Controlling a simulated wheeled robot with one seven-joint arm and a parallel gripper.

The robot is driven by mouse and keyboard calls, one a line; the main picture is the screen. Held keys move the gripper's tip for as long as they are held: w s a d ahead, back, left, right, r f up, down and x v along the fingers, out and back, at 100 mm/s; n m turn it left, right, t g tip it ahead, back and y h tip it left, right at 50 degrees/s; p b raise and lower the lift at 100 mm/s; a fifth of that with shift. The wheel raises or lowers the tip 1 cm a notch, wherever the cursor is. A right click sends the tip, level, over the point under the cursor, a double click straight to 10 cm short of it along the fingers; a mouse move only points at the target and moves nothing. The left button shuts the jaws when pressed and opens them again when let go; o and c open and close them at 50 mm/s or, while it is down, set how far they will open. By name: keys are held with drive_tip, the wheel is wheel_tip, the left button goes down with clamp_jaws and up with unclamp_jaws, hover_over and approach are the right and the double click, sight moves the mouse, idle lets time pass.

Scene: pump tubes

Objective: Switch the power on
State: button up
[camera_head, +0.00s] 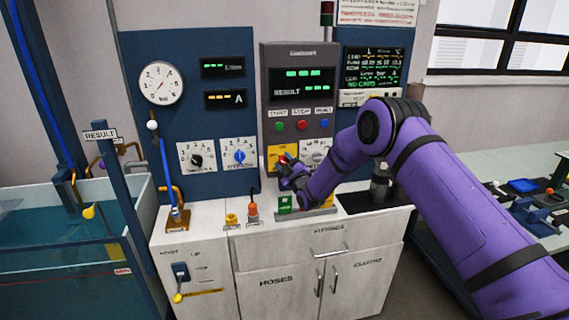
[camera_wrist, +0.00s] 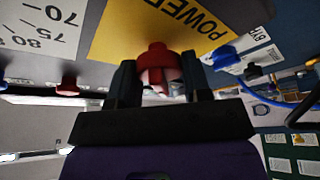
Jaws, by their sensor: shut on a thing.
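A red power knob (camera_wrist: 155,66) sits on a yellow plate (camera_wrist: 110,35) lettered POWER. In the wrist view my gripper (camera_wrist: 158,82) has one finger on each side of the knob and is shut on it. In the head view the yellow plate (camera_head: 273,153) is at the lower left of the grey control panel (camera_head: 268,100), and my gripper (camera_head: 287,163) covers much of the knob. The panel's displays show lit green digits. The knob's exact turn is hard to read.
A white dial (camera_head: 316,150) is right of the power plate. Blue (camera_head: 239,156) and black (camera_head: 197,160) knobs are to the left. Green (camera_head: 285,203) and orange (camera_head: 253,209) items stand on the white cabinet (camera_head: 200,240) below. A water tank (camera_head: 60,210) is at far left.

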drive_tip(key=m+t+h, duration=0.1)
drive_tip(key=m, duration=0.2)
drive_tip(key=m+t+h, duration=0.1)
drive_tip(key=m, duration=0.2)
drive_tip(key=shift+f, duration=0.1)
drive_tip(key=shift+m+t+h, duration=0.5)
drive_tip(key=shift+m+h, duration=0.3)
drive_tip(key=shift+m, duration=0.9)
drive_tip(key=shift+m+t+h, duration=0.5)
drive_tip(key=shift+m+h, duration=0.3)
drive_tip(key=shift+m, duration=0.9)
drive_tip(key=o, duration=0.9)
drive_tip(key=shift+c, duration=0.2)
